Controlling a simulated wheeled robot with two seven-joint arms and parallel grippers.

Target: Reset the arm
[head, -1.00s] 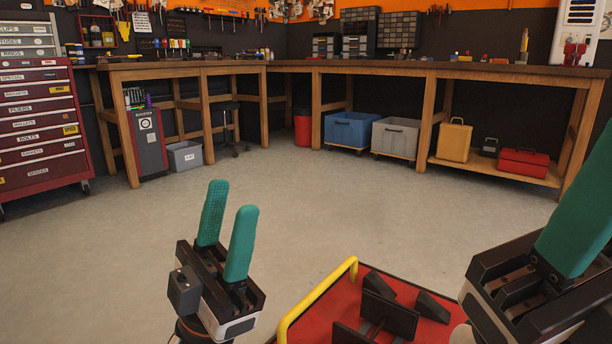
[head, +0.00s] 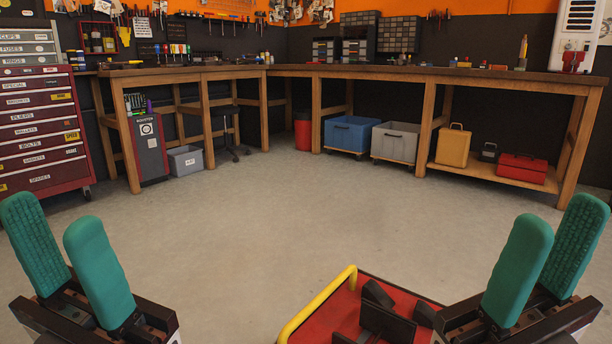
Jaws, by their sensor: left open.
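My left gripper (head: 66,248) is at the lower left of the head view. Its two green fingers stand apart with nothing between them, so it is open and empty. My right gripper (head: 548,255) is at the lower right. Its green fingers point up and partly overlap in this view, with a slim gap showing between them and nothing seen held. Both grippers are raised and clear of the benches. Both arms behind the grippers are cut off by the frame's lower edge.
A red motorcycle lift (head: 335,311) with a yellow bar (head: 318,303) and black wheel chock (head: 388,318) lies low between the grippers, near the right one. Wooden workbenches (head: 436,76) line the back. A red tool cabinet (head: 40,130) stands at left. The grey floor (head: 270,215) between is clear.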

